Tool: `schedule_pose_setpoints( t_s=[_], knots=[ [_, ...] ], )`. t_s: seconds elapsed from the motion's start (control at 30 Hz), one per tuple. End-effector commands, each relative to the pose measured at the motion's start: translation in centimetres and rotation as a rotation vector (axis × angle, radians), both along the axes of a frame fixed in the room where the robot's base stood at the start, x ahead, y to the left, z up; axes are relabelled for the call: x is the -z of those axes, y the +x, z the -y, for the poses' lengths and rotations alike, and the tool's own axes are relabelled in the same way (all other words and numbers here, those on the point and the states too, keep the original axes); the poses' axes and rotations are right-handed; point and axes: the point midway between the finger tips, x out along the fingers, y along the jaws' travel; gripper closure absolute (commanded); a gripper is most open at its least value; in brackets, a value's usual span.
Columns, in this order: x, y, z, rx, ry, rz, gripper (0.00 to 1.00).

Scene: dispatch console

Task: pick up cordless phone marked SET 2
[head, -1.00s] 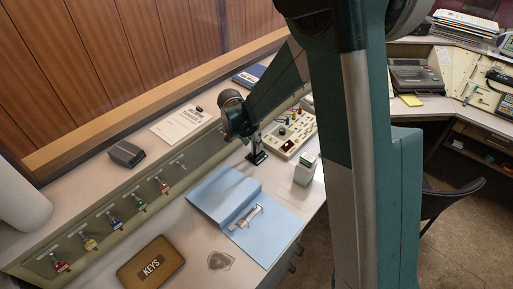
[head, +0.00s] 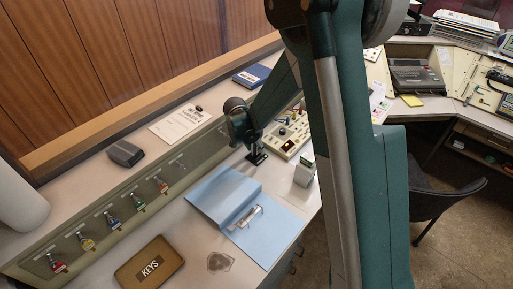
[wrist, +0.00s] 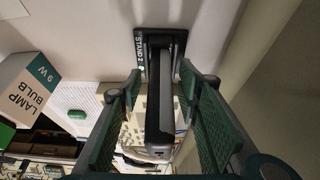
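A dark grey cordless phone (wrist: 160,115) stands in a black stand (wrist: 161,42) labelled STAND 2 in the wrist view. No SET 2 marking is legible on the phone. My gripper (wrist: 155,88) is open, with one green finger on each side of the phone. Gaps show between the fingers and the phone, so it is not gripped. In the head view the stand (head: 257,157) is on the counter, just below my gripper (head: 245,140). My gripper mostly hides the phone there.
A white lamp bulb box (head: 304,171) stands right of the stand. A button panel (head: 290,135) is behind it. A blue folder (head: 238,208) lies in front. Keys hang along the ledge (head: 110,220), and a grey device (head: 126,153) is on top. The counter's right edge is close.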

Motion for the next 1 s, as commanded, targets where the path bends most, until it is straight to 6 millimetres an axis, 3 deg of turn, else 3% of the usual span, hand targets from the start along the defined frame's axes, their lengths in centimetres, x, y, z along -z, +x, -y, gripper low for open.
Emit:
schedule_pose_setpoints(
  t_s=[0.3,0.57,1.0],
  knots=[
    [-0.01,0.00,0.00,0.000,0.000,0.000,0.66],
    [-0.01,0.00,0.00,0.000,0.000,0.000,0.99],
    [-0.49,0.00,0.00,0.000,0.000,0.000,0.99]
  ],
)
